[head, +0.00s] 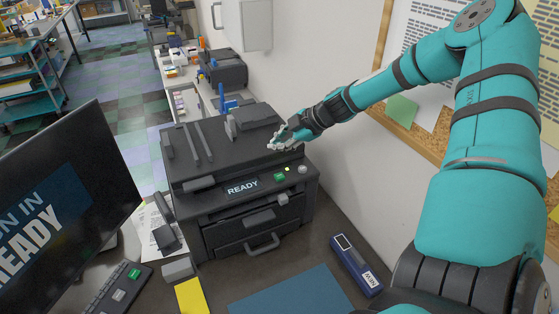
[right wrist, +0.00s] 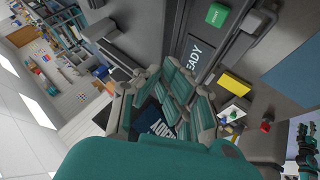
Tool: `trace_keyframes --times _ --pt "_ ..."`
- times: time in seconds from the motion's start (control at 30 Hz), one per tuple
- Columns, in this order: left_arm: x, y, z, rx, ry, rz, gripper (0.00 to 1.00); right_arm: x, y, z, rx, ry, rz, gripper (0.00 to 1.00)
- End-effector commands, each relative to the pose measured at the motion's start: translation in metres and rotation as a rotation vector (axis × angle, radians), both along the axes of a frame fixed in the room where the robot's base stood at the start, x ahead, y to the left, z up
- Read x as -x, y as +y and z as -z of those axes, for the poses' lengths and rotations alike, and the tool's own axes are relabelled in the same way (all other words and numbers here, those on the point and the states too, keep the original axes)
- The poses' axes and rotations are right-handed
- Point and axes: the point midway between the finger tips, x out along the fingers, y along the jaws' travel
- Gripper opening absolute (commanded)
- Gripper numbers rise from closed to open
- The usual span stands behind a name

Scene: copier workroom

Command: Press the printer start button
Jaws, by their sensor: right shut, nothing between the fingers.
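The dark grey printer (head: 230,220) stands on the desk, with a lit READY display (head: 242,187) on its front panel. A green button (head: 279,177) sits right of the display, with a small lit lamp (head: 287,169) and a round grey knob (head: 302,169) beside it. In the right wrist view the green button (right wrist: 217,14) shows near the top edge, with lettering too small to read surely. My right gripper (head: 279,144) is shut and empty, over the printer's top near its right side, above and behind the green button and apart from it. My left gripper is out of view.
A monitor (head: 70,200) stands at the left, with a keyboard (head: 118,290) before it. A blue box (head: 356,265) marked NEW, a blue mat (head: 290,294) and a yellow pad (head: 190,297) lie in front of the printer. A wall with a corkboard (head: 425,135) rises at the right.

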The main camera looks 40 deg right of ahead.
Motion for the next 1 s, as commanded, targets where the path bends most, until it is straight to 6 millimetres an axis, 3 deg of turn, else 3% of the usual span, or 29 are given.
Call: trace_keyframes --times 0.27,0.7,1.0 --pt "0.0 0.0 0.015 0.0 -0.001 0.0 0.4 0.0 0.0 0.017 -0.001 0.0 0.001 0.0" --pt "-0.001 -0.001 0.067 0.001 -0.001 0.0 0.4 0.0 0.0 0.078 0.0 0.0 0.0 0.0" --pt "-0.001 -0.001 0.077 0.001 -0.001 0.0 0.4 -0.001 0.0 0.088 0.0 -0.001 0.001 0.0"
